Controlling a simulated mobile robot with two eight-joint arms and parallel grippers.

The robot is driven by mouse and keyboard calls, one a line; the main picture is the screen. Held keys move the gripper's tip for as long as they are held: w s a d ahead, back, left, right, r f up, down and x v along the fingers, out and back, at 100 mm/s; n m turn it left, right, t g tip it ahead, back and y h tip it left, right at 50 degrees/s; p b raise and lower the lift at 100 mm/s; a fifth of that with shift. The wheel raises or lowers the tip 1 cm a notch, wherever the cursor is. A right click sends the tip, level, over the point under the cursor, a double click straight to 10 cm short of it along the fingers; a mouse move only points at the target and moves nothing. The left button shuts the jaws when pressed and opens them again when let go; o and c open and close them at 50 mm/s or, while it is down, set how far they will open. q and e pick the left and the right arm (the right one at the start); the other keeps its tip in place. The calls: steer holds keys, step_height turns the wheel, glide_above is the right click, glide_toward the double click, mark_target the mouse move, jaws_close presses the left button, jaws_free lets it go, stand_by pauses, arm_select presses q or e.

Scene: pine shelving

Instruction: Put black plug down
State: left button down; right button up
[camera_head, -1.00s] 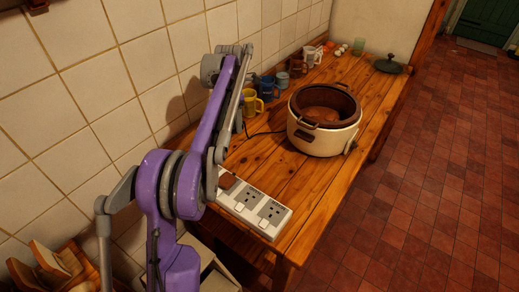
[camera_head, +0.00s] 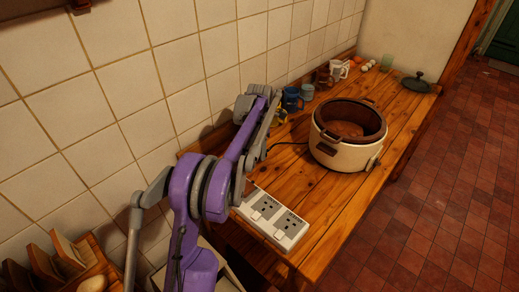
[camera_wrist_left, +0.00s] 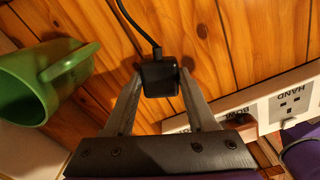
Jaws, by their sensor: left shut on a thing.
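The black plug (camera_wrist_left: 160,77) is between the two fingers of my left gripper (camera_wrist_left: 161,73), seen in the left wrist view. The fingers are shut on its sides. Its black cord runs up and away from it over the wooden boards. I cannot tell whether the plug touches the boards. In the head view my purple left arm hides the gripper and the plug. My right gripper is not in view.
A white power strip (camera_head: 271,217) lies on the wooden table (camera_head: 325,205), also in the wrist view (camera_wrist_left: 291,99). A green mug (camera_wrist_left: 35,85) is left of the gripper. A cream pot (camera_head: 345,153) stands beyond. Blue mug (camera_head: 291,99) and others line the tiled wall.

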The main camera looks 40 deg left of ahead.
arm_select(q)
steer(key=shift+f+b, duration=0.3)
steer(key=shift+f, duration=0.25)
steer(key=shift+c, duration=1.1)
jaws_free()
steer(key=shift+r, duration=0.25)
step_height(320, 180, up, 13)
steer(key=p, duration=0.1)
steer(key=shift+p, duration=0.3)
